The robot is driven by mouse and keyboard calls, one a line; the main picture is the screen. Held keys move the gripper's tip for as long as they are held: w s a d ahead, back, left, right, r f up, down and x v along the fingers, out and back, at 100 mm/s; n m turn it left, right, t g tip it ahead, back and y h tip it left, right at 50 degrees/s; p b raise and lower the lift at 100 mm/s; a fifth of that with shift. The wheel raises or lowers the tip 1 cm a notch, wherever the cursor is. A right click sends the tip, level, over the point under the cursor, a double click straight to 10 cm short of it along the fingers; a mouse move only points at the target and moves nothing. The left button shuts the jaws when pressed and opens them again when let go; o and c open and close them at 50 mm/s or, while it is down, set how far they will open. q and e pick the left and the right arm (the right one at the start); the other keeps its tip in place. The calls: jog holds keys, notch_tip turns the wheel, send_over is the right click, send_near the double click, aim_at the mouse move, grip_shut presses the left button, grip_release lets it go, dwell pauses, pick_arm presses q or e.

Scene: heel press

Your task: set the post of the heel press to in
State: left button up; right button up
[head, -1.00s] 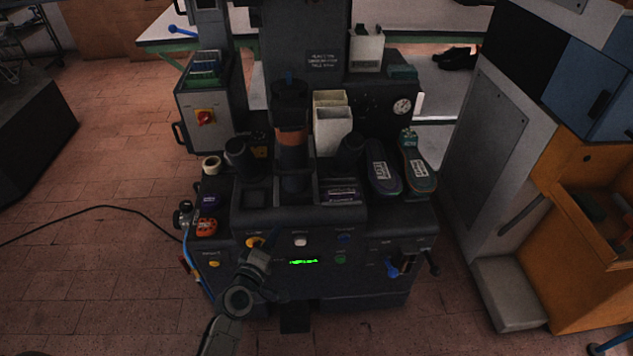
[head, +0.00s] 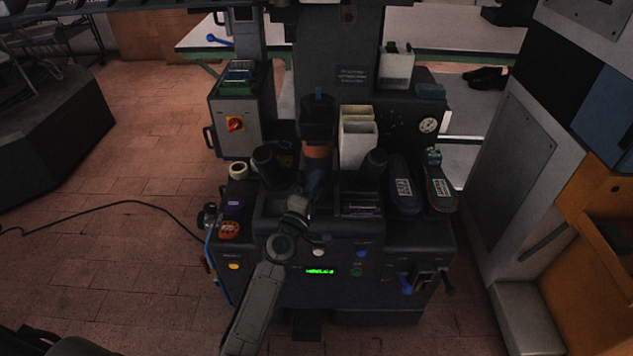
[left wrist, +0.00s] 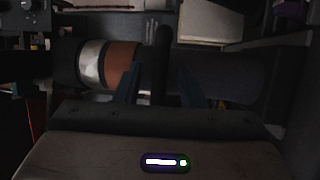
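The heel press (head: 400,235) is a dark machine in the middle of the head view. A dark upright post with an orange band (head: 317,151) stands at its centre. In the left wrist view the post lies across the picture, with its orange band (left wrist: 122,62) and a pale band. My left gripper (head: 313,182) is in front of the post's lower part and hides some of it. In the left wrist view its two bluish fingers (left wrist: 158,85) stand apart, with a dark bar (left wrist: 161,48) between them; contact cannot be told. My right gripper is not in view.
Short black cylinders (head: 268,165) (head: 373,168) flank the post. A grey control box (head: 237,122) is at the left. A cable (head: 130,203) crosses the tiled floor.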

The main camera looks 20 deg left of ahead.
aim_at(317, 161)
pick_arm(q)
jog(key=shift+w+d, duration=0.1)
jog(key=shift+w, duration=0.2)
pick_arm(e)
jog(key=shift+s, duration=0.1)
pick_arm(q)
grip_shut()
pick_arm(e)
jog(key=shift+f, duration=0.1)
